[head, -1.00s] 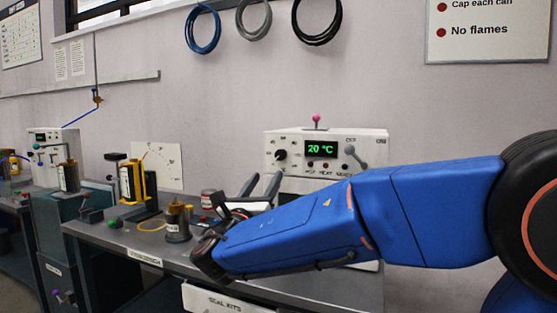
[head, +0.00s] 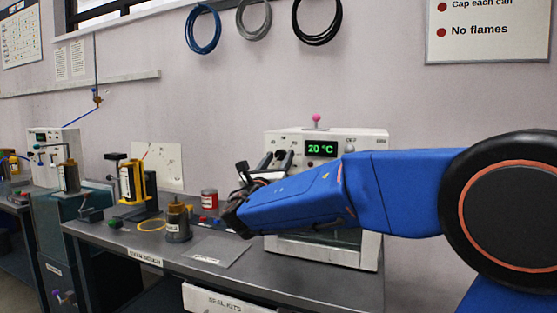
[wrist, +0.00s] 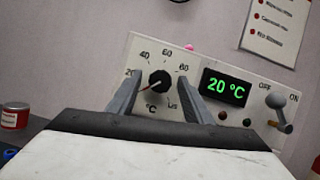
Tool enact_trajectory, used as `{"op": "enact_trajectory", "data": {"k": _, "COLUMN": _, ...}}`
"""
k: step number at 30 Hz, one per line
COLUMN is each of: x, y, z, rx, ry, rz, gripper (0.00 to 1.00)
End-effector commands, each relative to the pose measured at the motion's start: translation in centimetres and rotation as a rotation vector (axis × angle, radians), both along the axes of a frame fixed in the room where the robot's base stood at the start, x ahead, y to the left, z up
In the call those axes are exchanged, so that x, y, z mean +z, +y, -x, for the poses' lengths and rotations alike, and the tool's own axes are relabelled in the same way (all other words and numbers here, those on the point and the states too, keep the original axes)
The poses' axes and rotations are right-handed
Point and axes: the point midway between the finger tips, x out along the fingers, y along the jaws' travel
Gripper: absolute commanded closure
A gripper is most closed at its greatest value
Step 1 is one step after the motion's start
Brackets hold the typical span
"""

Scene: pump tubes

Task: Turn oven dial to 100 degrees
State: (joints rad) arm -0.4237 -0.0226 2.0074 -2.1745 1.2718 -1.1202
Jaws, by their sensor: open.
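The oven (head: 375,145) is a white box on the bench with a green display (head: 321,149) reading 20 °C. My gripper (wrist: 163,92) is open, with one grey finger on each side of the dial. I cannot tell whether the fingers touch it. In the head view my gripper (head: 275,158) is in front of the dial and largely hides it.
The OFF/ON lever (wrist: 281,118) sits right of the display (wrist: 226,87). A red can (head: 209,199) and a dark canister (head: 178,222) stand on the bench left of my arm. A flat grey plate (head: 217,252) lies near the front edge. A pink knob (head: 316,118) tops the oven.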

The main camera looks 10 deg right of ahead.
Motion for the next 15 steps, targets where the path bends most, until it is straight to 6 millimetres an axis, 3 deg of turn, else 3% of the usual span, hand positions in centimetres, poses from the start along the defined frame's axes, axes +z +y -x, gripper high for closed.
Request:
{"op": "enact_trajectory", "data": {"k": 5, "x": -0.01, "y": 0.01, "z": 0.0, "rx": 0.0, "ry": 0.0, "rz": 0.0, "gripper": 0.54}}
{"op": "enact_trajectory", "data": {"k": 10, "x": -0.02, "y": 0.01, "z": 0.01, "rx": 0.0, "ry": 0.0, "rz": 0.0, "gripper": 0.95}}
{"op": "enact_trajectory", "data": {"k": 15, "x": -0.03, "y": 0.01, "z": 0.01, "rx": 0.0, "ry": -0.001, "rz": -0.002, "gripper": 0.95}}
